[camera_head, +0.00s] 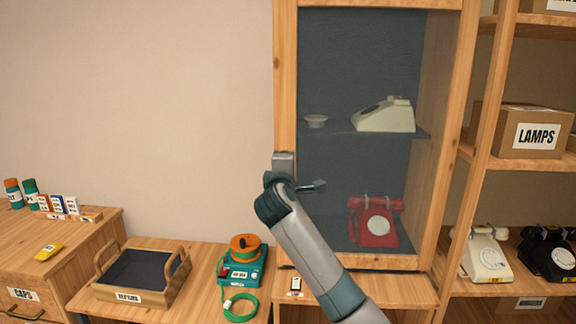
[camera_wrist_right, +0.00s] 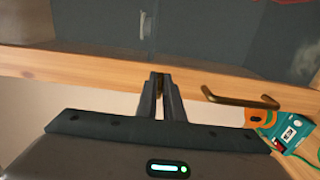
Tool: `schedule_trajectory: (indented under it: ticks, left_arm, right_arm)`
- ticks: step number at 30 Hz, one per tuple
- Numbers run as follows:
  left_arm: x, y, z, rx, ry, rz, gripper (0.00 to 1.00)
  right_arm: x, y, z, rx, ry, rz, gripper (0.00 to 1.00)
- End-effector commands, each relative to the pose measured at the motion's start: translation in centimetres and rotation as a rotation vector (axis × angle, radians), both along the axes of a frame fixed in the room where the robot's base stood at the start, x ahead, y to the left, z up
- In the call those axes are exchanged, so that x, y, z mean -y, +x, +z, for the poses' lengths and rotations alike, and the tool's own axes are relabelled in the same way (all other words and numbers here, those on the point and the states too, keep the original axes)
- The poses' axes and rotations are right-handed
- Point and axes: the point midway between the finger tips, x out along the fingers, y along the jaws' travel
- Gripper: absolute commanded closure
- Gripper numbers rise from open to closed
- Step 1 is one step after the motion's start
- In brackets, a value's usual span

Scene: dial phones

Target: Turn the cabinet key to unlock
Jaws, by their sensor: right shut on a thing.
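The wooden display cabinet (camera_head: 284,70) has a glazed front. My right gripper (camera_wrist_right: 160,85) is at its left door stile, with the fingers pointing at the wood. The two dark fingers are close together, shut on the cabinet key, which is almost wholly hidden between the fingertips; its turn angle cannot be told. In the head view my right arm and wrist cover the lock area. A brass bar handle (camera_wrist_right: 240,100) is on the same stile, beside the fingers in the wrist view. The door looks closed. My left gripper is not in view.
Inside the cabinet are a cream phone (camera_head: 385,115), a small dish (camera_head: 316,121) and a red phone (camera_head: 375,222). A teal device with an orange reel (camera_head: 243,262) and a wooden tray (camera_head: 177,280) stand on the lower bench. Open shelves with a LAMPS box (camera_head: 535,138) are right.

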Motion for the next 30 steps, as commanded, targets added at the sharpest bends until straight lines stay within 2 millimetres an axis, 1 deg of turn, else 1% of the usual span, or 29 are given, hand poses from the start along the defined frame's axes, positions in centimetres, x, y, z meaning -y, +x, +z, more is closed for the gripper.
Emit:
schedule_trajectory:
  ticks: [13, 14, 15, 16, 26, 30]
  left_arm:
    - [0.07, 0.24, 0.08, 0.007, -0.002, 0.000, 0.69]
    - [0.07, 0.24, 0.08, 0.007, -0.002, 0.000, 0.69]
    - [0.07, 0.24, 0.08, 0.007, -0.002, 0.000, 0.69]
    - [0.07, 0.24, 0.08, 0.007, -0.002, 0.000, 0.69]
    - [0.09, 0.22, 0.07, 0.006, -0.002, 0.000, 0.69]
    - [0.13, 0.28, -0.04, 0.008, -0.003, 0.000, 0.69]
  right_arm:
    - [0.02, 0.01, -0.11, 0.000, 0.015, 0.000, 1.00]
    - [0.02, 0.01, -0.11, 0.000, 0.015, 0.000, 0.88]
    - [0.02, 0.01, -0.11, 0.000, 0.014, 0.000, 0.78]
    - [0.02, 0.01, -0.10, 0.000, 0.014, 0.000, 0.74]
    - [-0.01, -0.05, -0.07, 0.000, 0.013, 0.000, 0.74]
    - [-0.07, -0.46, -0.15, 0.000, 0.013, 0.000, 0.74]
